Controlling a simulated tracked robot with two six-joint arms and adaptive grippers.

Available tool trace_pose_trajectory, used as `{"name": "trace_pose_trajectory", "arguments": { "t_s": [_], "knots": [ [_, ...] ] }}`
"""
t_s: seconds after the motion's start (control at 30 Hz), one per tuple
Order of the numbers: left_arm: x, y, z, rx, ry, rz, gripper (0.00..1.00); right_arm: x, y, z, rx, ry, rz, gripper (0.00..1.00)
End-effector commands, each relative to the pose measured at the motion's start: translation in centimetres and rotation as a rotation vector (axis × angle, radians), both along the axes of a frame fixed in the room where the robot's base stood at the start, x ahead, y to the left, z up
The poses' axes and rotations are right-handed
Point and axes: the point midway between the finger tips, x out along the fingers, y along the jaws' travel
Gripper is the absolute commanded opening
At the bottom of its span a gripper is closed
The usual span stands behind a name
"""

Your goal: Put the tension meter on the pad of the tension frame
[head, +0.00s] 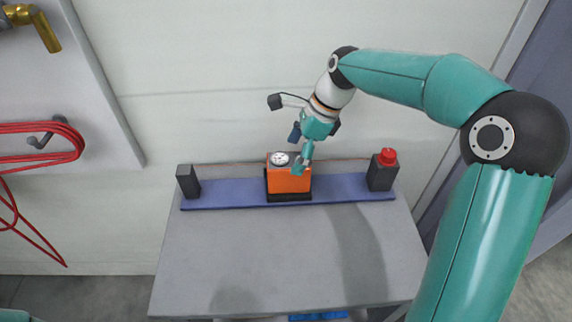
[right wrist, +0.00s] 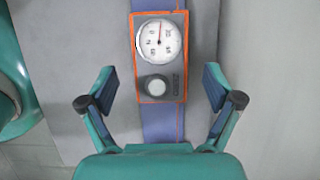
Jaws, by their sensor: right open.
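The tension meter (head: 288,180) is an orange box with a grey top and a white round dial. It stands upright on the black pad (head: 289,197) in the middle of the blue tension frame (head: 232,193). In the right wrist view, the meter (right wrist: 159,99) shows from above with its dial and a pale round button. My right gripper (head: 303,150) is just above and beside the meter, at its right in the head view. Its fingers are spread wide, with nothing between the pads. Contact with the meter cannot be told. My left gripper is not in view.
The frame has a dark post (head: 188,181) at the left and another (head: 381,174) with a red knob (head: 387,156) at the right. A thin orange-brown line runs between them. The grey tabletop (head: 260,255) in front is clear. Red hoses (head: 40,140) hang at the left.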

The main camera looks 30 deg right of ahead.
Motion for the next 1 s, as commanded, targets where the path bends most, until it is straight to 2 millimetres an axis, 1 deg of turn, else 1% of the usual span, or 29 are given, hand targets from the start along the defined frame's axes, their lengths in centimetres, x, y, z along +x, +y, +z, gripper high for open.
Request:
{"name": "trace_pose_trajectory", "arguments": {
  "t_s": [0.03, 0.1, 0.2, 0.3, 0.47, 0.87, 1.0],
  "knots": [
    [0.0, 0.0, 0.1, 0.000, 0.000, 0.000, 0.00, -0.1, -0.4, 1.1, -0.001, -0.004, -0.002, 0.90],
    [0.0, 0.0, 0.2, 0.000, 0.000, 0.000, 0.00, -0.3, -0.9, 2.3, -0.001, -0.004, -0.002, 0.90],
    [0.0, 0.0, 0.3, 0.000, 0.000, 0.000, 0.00, -0.6, -1.4, 3.7, -0.001, -0.002, -0.001, 0.90],
    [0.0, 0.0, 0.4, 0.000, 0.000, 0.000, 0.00, -0.8, -1.7, 4.6, 0.000, -0.001, 0.000, 0.90],
    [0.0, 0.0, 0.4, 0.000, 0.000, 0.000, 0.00, -0.9, -1.9, 5.2, 0.000, 0.000, 0.000, 0.90],
    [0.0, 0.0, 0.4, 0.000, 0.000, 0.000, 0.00, -0.9, -1.9, 5.1, 0.000, 0.000, 0.001, 0.90],
    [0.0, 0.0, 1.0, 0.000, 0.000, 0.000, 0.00, -0.9, -1.9, 5.7, 0.000, 0.000, 0.001, 0.90]
  ]
}}
